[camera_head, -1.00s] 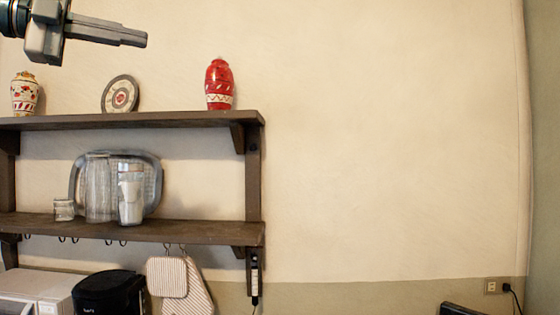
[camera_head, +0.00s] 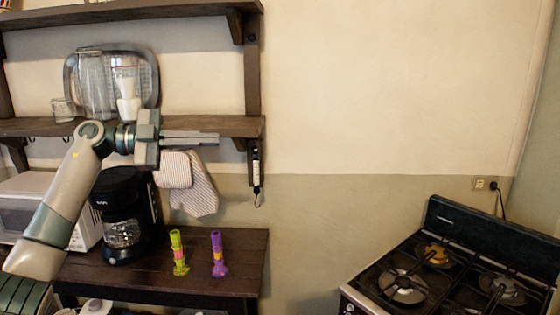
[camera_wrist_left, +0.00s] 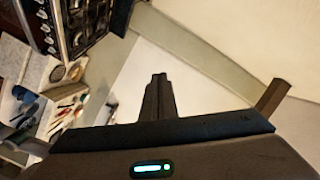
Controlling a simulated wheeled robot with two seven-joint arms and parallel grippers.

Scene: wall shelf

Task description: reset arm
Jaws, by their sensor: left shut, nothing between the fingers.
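My left gripper (camera_head: 218,137) is in front of the lower board of the wall shelf in the head view. Its fingers point to the right and lie together, shut and empty. My left arm comes up from the lower left corner. In the left wrist view the shut fingers (camera_wrist_left: 158,78) show as one dark shape, with nothing between them. My right gripper is not in either view.
The wall shelf (camera_head: 250,90) holds glassware and a tray (camera_head: 150,75). Below are a microwave (camera_head: 25,187), a coffee maker (camera_head: 124,215), and green (camera_head: 178,252) and purple (camera_head: 218,254) objects on a dark table (camera_head: 240,272). A stove (camera_head: 455,225) stands right. The wall between is clear.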

